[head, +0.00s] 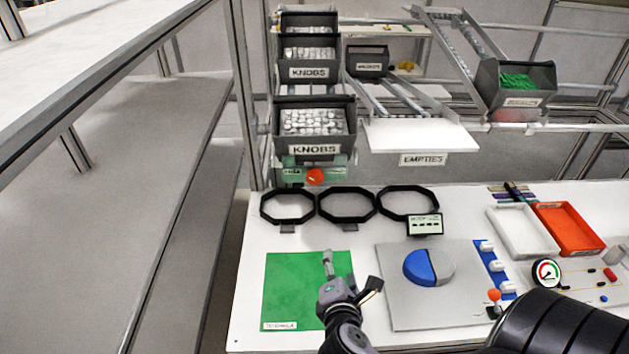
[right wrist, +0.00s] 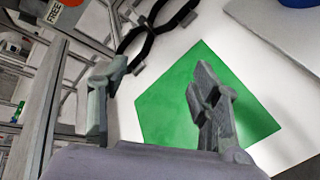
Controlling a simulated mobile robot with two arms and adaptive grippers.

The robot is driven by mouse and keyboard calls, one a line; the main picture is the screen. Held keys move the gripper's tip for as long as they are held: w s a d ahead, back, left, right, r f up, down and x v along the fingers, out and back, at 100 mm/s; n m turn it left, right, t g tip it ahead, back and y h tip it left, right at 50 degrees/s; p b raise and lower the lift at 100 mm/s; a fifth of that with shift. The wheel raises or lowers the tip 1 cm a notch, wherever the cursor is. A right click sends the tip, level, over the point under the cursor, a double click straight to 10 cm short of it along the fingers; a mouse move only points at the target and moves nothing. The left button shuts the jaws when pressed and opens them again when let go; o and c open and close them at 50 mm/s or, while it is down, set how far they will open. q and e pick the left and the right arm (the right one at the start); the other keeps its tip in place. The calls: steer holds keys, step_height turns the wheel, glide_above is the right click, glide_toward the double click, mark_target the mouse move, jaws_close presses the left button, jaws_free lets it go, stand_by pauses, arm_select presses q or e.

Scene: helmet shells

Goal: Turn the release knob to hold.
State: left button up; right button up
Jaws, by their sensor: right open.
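The release knob (head: 315,177) is a small round orange-red knob. It sits on a green plate (head: 296,172) below the lower bin marked KNOBS. Small lettering at the plate's left end is too small to read, and the knob's setting cannot be told. In the right wrist view part of the orange knob (right wrist: 71,3) shows at the top left edge, by a label reading FREE (right wrist: 54,13). My right gripper (head: 350,273) is open and empty over the green mat, below and apart from the knob. My left gripper is not in view.
Black octagonal rings (head: 347,221) stand along the table's back edge, between my right gripper and the knob. The green mat (head: 285,272) is bare. A grey board (head: 390,312) with a blue and grey disc lies to the right. Bins (head: 351,141) hang above.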

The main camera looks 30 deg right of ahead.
steer(key=w+a+r+n+t+h, duration=0.1)
steer(key=w+r+n+t, duration=0.3)
steer(key=r+n, duration=0.45)
steer(key=n+p, duration=0.2)
steer(key=p, duration=0.2)
glide_toward(315, 180)
steer(key=shift+t, duration=0.3)
steer(key=x, duration=0.7)
steer(key=shift+w+d+f, duration=0.25)
steer(key=shift+w+d, duration=0.35)
steer(key=shift+w, duration=0.25)
steer(key=shift+c, duration=0.3)
steer(key=shift+f, duration=0.1)
steer(key=c, duration=1.1)
